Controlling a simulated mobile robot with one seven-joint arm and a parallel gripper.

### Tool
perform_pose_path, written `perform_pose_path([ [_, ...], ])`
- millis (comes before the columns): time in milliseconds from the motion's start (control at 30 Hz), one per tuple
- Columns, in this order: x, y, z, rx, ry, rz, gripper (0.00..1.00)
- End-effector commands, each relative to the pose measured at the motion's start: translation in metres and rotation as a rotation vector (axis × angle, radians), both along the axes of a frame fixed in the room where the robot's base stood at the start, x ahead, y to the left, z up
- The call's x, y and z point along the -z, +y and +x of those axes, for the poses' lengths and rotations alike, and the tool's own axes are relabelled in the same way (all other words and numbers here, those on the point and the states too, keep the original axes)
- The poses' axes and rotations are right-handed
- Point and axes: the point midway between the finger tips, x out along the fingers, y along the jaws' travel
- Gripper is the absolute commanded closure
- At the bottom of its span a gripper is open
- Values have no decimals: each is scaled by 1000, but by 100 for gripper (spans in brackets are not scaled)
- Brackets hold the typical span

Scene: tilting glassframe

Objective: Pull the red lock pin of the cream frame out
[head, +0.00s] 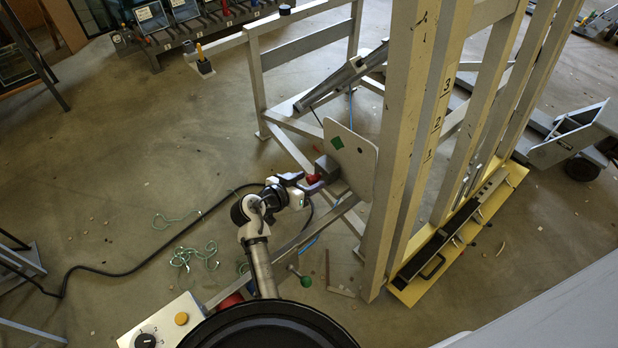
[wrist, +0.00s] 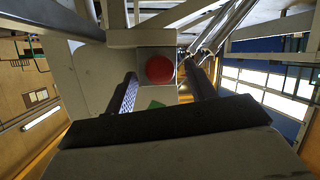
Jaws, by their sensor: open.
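The cream frame (head: 401,135) stands tall right of centre in the head view, with numbers on its posts. The red lock pin (head: 313,179) shows a round red knob in front of a grey block (head: 327,166), beside a pale plate with a green diamond. My gripper (head: 306,184) is at the knob, pointing right. In the wrist view the red lock pin's knob (wrist: 160,69) faces me, between the two dark fingers of my open gripper (wrist: 159,76). Gaps show on both sides of the knob. The pin's shaft is hidden behind its knob.
A green-knobbed lever (head: 303,278) stands below my gripper. A control box (head: 165,325) with a yellow button and a dial is at the lower left. A black cable (head: 130,268) and green strands (head: 195,255) lie on the floor. The floor at left is mostly free.

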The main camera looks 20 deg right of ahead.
Motion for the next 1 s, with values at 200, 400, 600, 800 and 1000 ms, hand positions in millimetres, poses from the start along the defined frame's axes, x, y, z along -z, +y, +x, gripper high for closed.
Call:
perform_pose_path([
  [200,3,-9,4,0,-1,0,45],
  [400,4,-8,4,0,-1,0,45],
  [600,4,-8,4,0,-1,0,70],
  [800,4,-8,4,0,-1,0,96],
  [1000,4,-6,3,-1,0,0,100],
])
